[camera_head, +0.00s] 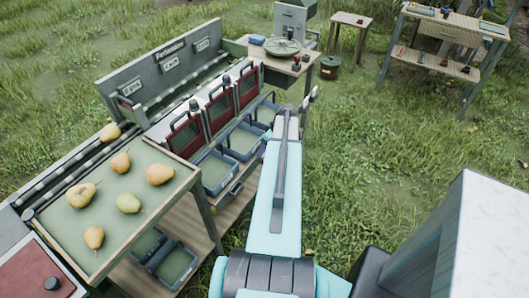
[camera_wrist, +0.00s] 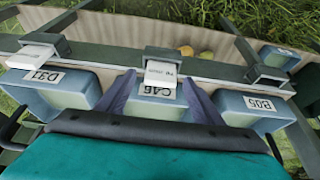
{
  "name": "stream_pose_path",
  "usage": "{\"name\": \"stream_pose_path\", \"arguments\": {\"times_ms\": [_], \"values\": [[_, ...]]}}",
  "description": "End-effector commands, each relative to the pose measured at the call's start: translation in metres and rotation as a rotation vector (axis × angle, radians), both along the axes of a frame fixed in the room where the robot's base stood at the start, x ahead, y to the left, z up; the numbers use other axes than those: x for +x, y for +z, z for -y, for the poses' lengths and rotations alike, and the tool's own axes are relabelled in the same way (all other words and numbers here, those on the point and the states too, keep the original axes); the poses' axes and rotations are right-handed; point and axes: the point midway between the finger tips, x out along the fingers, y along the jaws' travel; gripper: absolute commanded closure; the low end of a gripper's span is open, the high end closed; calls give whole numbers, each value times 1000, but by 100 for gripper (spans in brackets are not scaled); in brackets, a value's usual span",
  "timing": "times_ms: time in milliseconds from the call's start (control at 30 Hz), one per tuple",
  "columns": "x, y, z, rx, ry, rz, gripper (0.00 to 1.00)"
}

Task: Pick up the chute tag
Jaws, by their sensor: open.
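In the wrist view, a small white tag (camera_wrist: 161,73) with fine print sits at a grey bracket on a dark green rail, above the blue bin labelled C46 (camera_wrist: 152,105). I take it for the chute tag. A similar white piece (camera_wrist: 36,55) sits at the left bracket, above the bin labelled D31. My gripper (camera_wrist: 157,82) is open, its two purple-grey fingers on either side of the C46 label and the lower part of the tag. I cannot tell whether they touch anything. In the head view my arm hides my gripper and this tag.
Bins D31 (camera_wrist: 72,96) and B05 (camera_wrist: 230,101) flank the middle one closely. In the head view, a tray (camera_head: 112,240) of several pears stands left, beside red-framed gates (camera_head: 187,136).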

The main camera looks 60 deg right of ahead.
Motion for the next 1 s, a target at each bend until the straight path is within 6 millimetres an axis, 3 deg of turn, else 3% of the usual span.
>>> {"name": "stream_pose_path", "arguments": {"times_ms": [267,800,867,1000], "values": [[7,-15,0,0,1,0,39],[7,-16,0,0,1,0,39],[7,-16,0,0,1,0,46],[7,-16,0,0,1,0,69]]}}
